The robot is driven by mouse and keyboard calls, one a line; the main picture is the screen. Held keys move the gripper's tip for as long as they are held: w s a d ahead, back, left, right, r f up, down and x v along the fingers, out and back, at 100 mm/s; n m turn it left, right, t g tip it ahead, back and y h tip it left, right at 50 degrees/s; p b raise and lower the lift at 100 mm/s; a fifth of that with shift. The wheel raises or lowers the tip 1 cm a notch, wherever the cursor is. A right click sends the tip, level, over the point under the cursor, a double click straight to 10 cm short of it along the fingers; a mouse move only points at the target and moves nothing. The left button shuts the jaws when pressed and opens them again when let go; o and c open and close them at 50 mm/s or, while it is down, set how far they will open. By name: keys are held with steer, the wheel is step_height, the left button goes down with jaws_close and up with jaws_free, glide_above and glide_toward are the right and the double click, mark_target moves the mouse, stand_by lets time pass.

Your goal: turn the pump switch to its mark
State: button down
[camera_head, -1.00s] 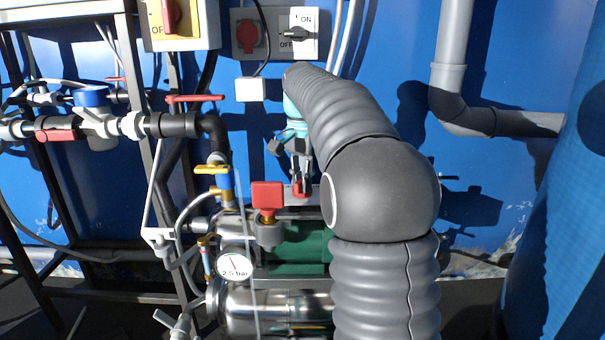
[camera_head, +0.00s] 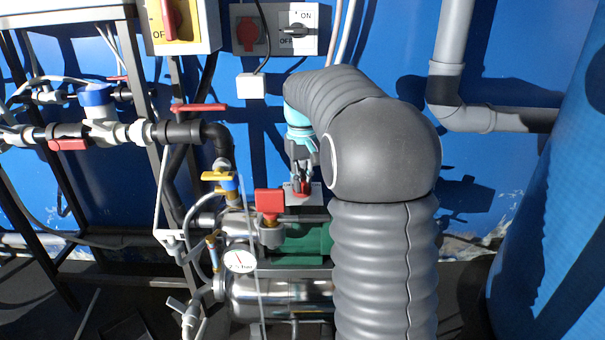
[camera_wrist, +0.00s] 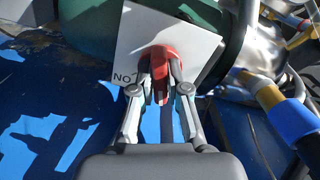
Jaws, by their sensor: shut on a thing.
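The pump switch is a red knob (camera_wrist: 162,55) on a white square plate (camera_wrist: 195,38). The plate carries the letters ON, upside down in the wrist view, beside a short dark mark at the knob's edge. In the head view the plate (camera_head: 291,197) sits on top of the green pump (camera_head: 308,240). My gripper (camera_wrist: 160,82) is shut on the red knob, one finger on each side. In the head view my gripper (camera_head: 302,180) points down at the knob and partly hides it. The wrist view does not show clearly whether the knob's pointer meets the mark.
A red-handled valve (camera_head: 269,202) and a gauge (camera_head: 239,261) stand close left of the pump switch. A wall switch (camera_head: 298,29) marked ON and OFF is above. A blue tank (camera_head: 560,200) stands at right.

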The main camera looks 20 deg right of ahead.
steer(key=shift+n+p, duration=0.6)
steer(key=shift+n, duration=1.7)
steer(key=c, duration=1.2)
jaws_free()
steer(key=shift+o, duration=0.2)
steer(key=shift+r, duration=0.1)
step_height(320, 180, up, 12)
